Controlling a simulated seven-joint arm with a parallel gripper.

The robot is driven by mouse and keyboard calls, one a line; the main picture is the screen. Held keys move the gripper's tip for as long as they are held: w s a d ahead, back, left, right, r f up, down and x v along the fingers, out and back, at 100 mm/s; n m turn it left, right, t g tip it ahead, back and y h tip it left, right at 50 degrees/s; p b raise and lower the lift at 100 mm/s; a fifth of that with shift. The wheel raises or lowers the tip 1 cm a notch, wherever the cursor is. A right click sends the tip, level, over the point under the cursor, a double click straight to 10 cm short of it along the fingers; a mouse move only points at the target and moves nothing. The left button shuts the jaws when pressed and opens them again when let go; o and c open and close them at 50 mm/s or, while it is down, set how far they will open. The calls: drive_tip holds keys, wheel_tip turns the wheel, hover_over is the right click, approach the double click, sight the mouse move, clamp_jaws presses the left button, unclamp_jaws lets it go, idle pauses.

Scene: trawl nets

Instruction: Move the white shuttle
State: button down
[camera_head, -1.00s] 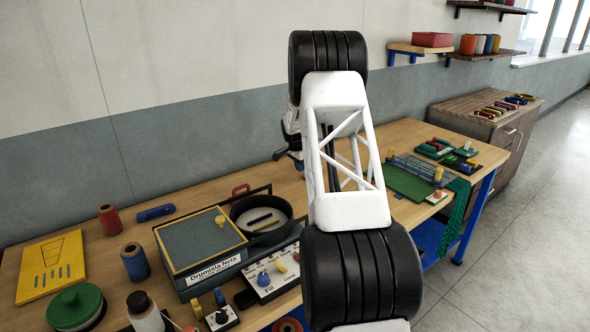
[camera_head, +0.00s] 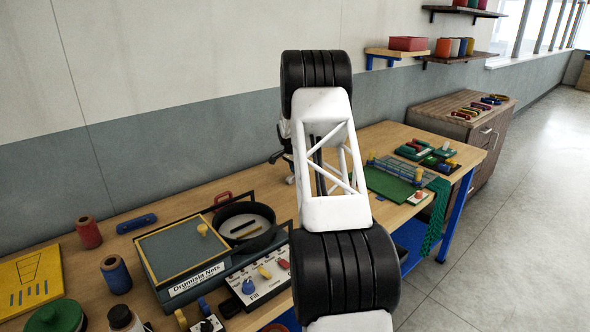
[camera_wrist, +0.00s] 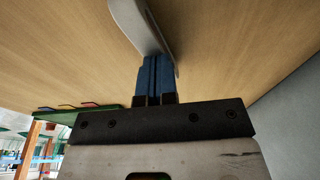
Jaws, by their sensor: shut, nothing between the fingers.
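My gripper (camera_wrist: 153,68) shows in the wrist view with its two blue fingers pressed together, shut and empty. A pale grey-white, long flat piece with a slot (camera_wrist: 140,24), which looks like the white shuttle, lies against the wood just beyond the fingertips. The fingertips overlap its near part, and I cannot tell whether they touch it. In the head view my arm hides most of the gripper and the bench around it. A small pale bit (camera_head: 290,179) shows on the bench beside the arm, too small to identify.
A round black pan (camera_head: 272,243) holds a dark bar and a cream bar. Left of it stands a grey box with a yellow-edged lid (camera_head: 184,249); a switch panel (camera_head: 262,276) is in front. A green board with a net fence (camera_head: 388,186) lies to the right.

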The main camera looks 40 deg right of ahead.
sight(258, 196)
drive_tip(key=shift+s+a+f, duration=0.1)
drive_tip(key=shift+f, duration=0.45)
drive_tip(key=shift+a+f, duration=0.1)
drive_tip(key=shift+a, duration=0.4)
drive_tip(key=a, duration=1.9)
drive_tip(key=shift+s+a+f, duration=0.15)
drive_tip(key=shift+a+f, duration=0.15)
drive_tip(key=shift+a, duration=0.1)
drive_tip(key=shift+d+r, duration=0.15)
drive_tip(key=shift+r, duration=0.95)
drive_tip(key=shift+r, duration=0.1)
drive_tip(key=shift+w+r, duration=0.2)
drive_tip(key=shift+r, duration=0.2)
wheel_tip(258, 196, up, 6)
drive_tip(key=a, duration=0.1)
drive_tip(key=shift+a+r, duration=0.15)
drive_tip(key=shift+r, duration=0.1)
